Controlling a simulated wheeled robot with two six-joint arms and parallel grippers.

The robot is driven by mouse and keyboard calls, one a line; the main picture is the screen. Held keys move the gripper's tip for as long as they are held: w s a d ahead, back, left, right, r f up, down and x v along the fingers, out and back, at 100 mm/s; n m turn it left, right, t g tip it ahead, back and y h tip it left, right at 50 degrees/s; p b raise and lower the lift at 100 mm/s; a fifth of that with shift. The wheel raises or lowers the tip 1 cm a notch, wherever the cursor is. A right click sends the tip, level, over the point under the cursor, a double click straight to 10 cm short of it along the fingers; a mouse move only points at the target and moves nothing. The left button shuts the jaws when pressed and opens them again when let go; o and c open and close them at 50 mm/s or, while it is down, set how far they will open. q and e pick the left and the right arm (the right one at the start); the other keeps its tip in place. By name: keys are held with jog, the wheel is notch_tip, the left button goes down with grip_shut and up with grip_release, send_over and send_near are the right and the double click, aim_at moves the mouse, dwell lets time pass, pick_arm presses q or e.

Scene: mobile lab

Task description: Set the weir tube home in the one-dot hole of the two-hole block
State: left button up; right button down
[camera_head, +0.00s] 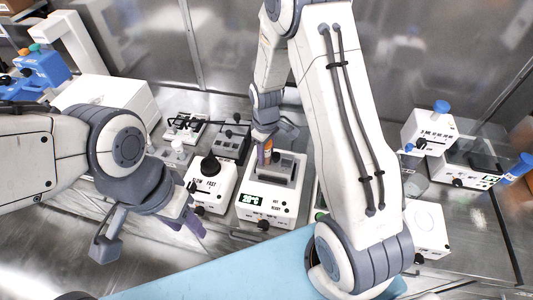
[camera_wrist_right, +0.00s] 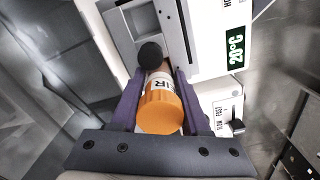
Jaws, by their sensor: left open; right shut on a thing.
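The weir tube (camera_wrist_right: 160,112) has an orange cap and a white label, of which the letters "IR" show in the right wrist view. My right gripper (camera_wrist_right: 158,95) is shut on it, with a purple finger on each side. In the head view the tube (camera_head: 267,152) is at the left side of a grey block (camera_head: 278,170) on the white unit reading 20°C (camera_head: 262,215). I cannot tell whether the tube's lower end is in a hole; the holes and dot marks are hidden. My left gripper (camera_head: 150,235) is open and empty at the left front.
A white unit with a black knob marked SLOW and FAST (camera_head: 209,185) stands left of the 20°C unit. Grey racks (camera_head: 232,140) stand behind it. White units with blue-capped items (camera_head: 432,130) are at right. A blue surface (camera_head: 220,270) lies in front.

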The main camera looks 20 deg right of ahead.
jog(key=shift+f+b, duration=0.3)
jog(key=shift+f, duration=0.1)
